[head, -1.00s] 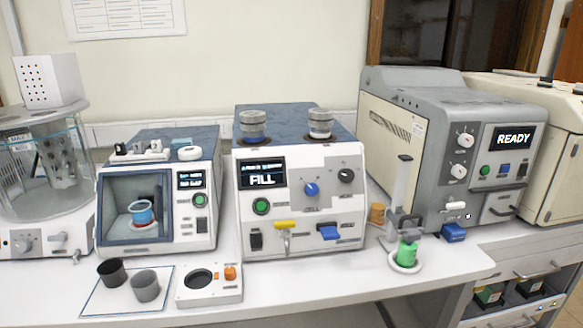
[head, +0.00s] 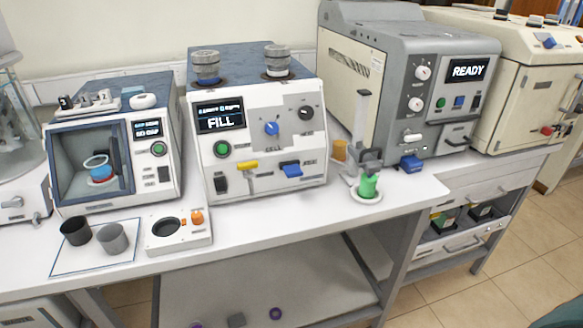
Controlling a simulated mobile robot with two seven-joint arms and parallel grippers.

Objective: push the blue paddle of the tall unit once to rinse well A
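The blue paddle (head: 291,170) sticks out from the lower right front of the white middle unit (head: 262,195). The unit's screen (head: 220,115) reads "FILL". A yellow paddle (head: 248,165) sits to the left of the blue one. Two grey-capped wells stand on the unit's top, a left one with a blue ring (head: 206,66) and a right one with a white ring (head: 277,60). No label shows clearly which is well A. Neither of my grippers is in view.
Two cups, dark (head: 75,232) and grey (head: 112,239), and a green container (head: 368,187) stand near the bench front. Bench before the middle unit is clear.

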